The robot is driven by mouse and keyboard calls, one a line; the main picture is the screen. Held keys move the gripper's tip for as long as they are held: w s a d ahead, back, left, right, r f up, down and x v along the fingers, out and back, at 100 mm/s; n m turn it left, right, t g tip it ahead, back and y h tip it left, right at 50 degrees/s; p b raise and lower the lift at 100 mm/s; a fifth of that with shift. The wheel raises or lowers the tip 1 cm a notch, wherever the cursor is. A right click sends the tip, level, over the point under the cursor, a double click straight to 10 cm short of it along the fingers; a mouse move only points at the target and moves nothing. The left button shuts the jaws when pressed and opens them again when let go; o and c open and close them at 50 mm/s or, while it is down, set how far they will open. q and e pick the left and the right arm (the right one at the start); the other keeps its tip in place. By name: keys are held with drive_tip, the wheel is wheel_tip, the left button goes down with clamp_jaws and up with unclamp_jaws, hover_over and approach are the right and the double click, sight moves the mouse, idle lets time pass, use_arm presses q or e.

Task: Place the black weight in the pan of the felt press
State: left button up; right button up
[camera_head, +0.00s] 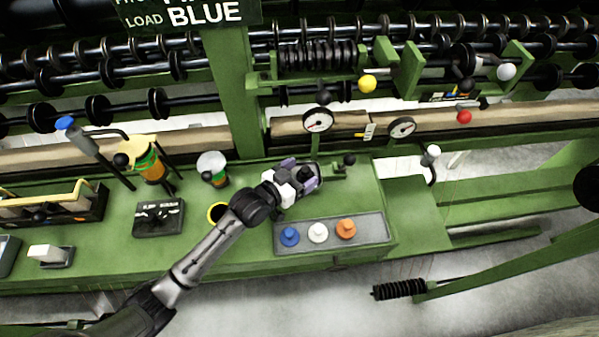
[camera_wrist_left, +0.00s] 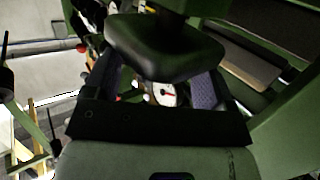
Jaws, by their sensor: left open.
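My left gripper (camera_head: 308,175) is over the green bench, its purple-padded jaws open. In the left wrist view, a dark rounded block with a narrower post (camera_wrist_left: 165,45) lies across the space between the purple pads; I cannot tell whether this is the black weight. A small green fixture with a black knob (camera_head: 348,160) stands just beyond the jaws in the head view. I cannot tell for sure which fixture is the felt press, and no pan shows clearly. My right gripper is in neither view.
A grey tray (camera_head: 375,237) holds blue (camera_head: 289,236), white (camera_head: 318,232) and orange (camera_head: 346,228) knobbed pieces, right of my left forearm. Gauges (camera_head: 318,121) and a wooden beam are behind.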

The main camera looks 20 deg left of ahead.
use_arm(q)
drive_tip(key=shift+f, duration=0.3)
drive_tip(key=shift+s+a+r+p, duration=0.15)
drive_tip(key=shift+s+r+p, duration=0.15)
drive_tip(key=shift+s+r, duration=0.35)
drive_tip(key=shift+p+v, duration=1.05)
drive_tip(key=shift+v, duration=4.45)
drive_tip(key=s+f+g+y, duration=0.1)
drive_tip(key=s+f+g, duration=0.1)
drive_tip(key=s, duration=0.1)
drive_tip(key=s+d+f+g+y, duration=0.1)
drive_tip(key=s+f+g, duration=0.1)
drive_tip(key=s, duration=0.2)
drive_tip(key=s+f+g+y, duration=0.1)
drive_tip(key=s+f, duration=0.2)
drive_tip(key=shift+s+d+n+g+y, duration=0.2)
drive_tip(key=shift+d+n+g+y, duration=0.1)
drive_tip(key=shift+n+g, duration=0.1)
drive_tip(key=s+a+f+n+g+y, duration=0.1)
drive_tip(key=s+g, duration=0.4)
drive_tip(key=s, duration=0.6)
drive_tip(key=shift+f+y, duration=0.65)
drive_tip(key=shift+y, duration=0.05)
